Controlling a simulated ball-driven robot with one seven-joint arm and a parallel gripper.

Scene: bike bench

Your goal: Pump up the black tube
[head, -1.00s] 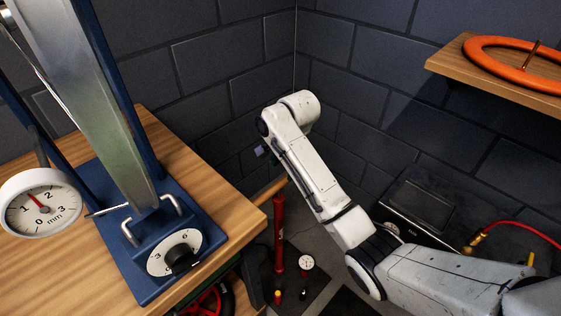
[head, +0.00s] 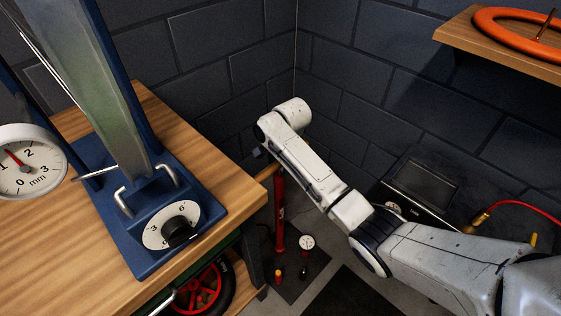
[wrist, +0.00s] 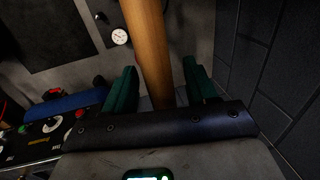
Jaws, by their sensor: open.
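A red floor pump (head: 279,215) stands on the floor right of the bench. Its wooden handle (head: 266,173) sticks out near the bench corner. The pump's white dial (head: 306,242) is low beside the barrel. In the wrist view, the handle (wrist: 150,45) runs between the green fingers of my gripper (wrist: 160,85), which is open with gaps visible on both sides. In the head view, my arm's wrist mostly hides the gripper. I cannot pick out a black tube for certain; a red wheel with a black tyre (head: 227,293) is under the bench.
The wooden bench (head: 75,255) with a blue stand (head: 150,245) and mm gauge (head: 28,165) fills the left. A shelf (head: 480,48) holds an orange ring (head: 487,17). A dark box (head: 424,184) and red hose (head: 525,220) are at right. Block walls close the corner behind.

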